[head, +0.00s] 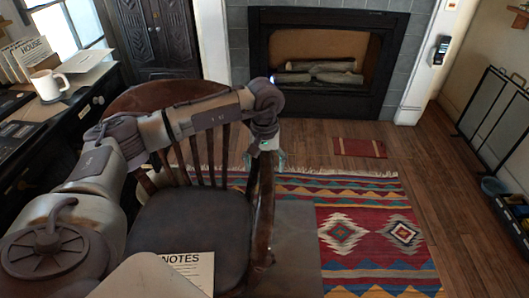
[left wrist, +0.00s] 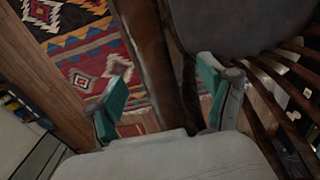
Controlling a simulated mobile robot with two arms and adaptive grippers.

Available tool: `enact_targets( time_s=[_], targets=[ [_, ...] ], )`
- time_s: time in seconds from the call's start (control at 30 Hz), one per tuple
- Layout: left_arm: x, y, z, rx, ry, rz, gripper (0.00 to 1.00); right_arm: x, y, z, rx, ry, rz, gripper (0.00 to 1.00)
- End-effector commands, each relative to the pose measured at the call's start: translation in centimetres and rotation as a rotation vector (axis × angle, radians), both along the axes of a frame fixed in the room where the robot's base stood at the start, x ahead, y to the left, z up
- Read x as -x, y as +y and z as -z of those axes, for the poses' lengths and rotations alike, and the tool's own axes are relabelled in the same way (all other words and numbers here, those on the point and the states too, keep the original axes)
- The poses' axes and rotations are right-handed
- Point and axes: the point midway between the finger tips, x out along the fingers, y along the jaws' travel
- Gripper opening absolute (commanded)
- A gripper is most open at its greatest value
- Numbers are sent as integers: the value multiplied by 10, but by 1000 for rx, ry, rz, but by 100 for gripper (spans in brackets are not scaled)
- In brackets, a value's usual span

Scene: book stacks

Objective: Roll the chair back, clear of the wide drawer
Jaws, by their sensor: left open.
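The wooden chair with a dark seat (head: 190,230) and spindle back stands in the middle left of the head view, beside the dark desk. My left arm reaches across its curved back. My left gripper (head: 265,158) is at the chair's right-hand armrest (head: 264,215). In the left wrist view, its teal-padded fingers (left wrist: 164,90) are spread, with the brown armrest (left wrist: 146,50) running between them; I cannot tell whether either finger touches it. The dark desk (head: 88,104) has fronts facing the chair; which one is the wide drawer is unclear. My right gripper is out of view.
A white mug (head: 47,85) and books (head: 25,58) stand on the desk. A patterned rug (head: 370,235) covers floor right of the chair. A fireplace (head: 325,60) is at the back. A paper marked NOTES (head: 190,268) is at the bottom.

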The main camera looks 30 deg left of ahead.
Motion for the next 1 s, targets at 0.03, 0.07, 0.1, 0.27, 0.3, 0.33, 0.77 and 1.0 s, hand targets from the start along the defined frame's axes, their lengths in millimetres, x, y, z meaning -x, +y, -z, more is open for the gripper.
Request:
enact_targets(
  time_s=[0.03,0.07,0.1,0.27,0.3,0.33,0.77,1.0],
  targets=[
    [1,0,12,0,4,-1,81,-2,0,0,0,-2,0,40],
    [1,0,18,-1,4,-1,81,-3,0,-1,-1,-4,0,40],
    [1,0,26,-1,4,-1,81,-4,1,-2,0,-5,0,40],
    [1,0,53,0,2,-1,81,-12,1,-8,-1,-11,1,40],
    [0,-1,58,1,2,-1,81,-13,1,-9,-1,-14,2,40],
    [0,-1,62,2,1,-1,81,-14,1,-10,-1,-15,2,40],
    [0,0,78,0,-1,0,81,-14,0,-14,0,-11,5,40],
    [0,0,78,0,-1,-1,58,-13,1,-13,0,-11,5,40]
  ],
)
